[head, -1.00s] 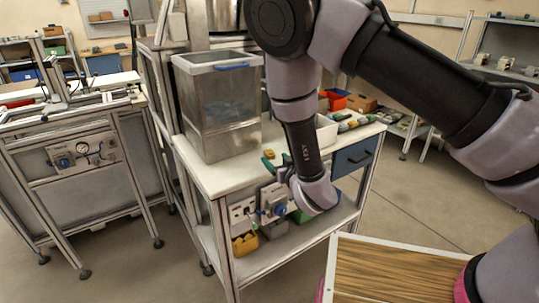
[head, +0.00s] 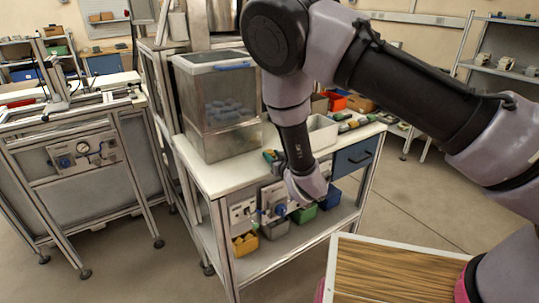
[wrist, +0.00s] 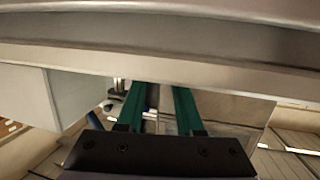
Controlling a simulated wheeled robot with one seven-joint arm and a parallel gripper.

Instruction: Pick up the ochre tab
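I cannot make out the ochre tab for certain in either view. My gripper (wrist: 158,92) shows in the wrist view as two green fingers standing apart, with a gap between them and nothing clearly held. In the head view my wrist (head: 306,184) is low at the front edge of the white-topped bench (head: 205,178), and it hides part of the bench's front. Small green and dark pieces (head: 272,156) lie by that edge, just above my wrist. In the wrist view a pale, wide edge crosses close in front of the fingertips.
A clear bin with blue pieces (head: 228,108) stands on the bench. A white tray (head: 322,133) and several small reels (head: 352,123) are at its right. Yellow (head: 244,244), grey (head: 277,228) and green (head: 304,213) boxes sit on the shelf below.

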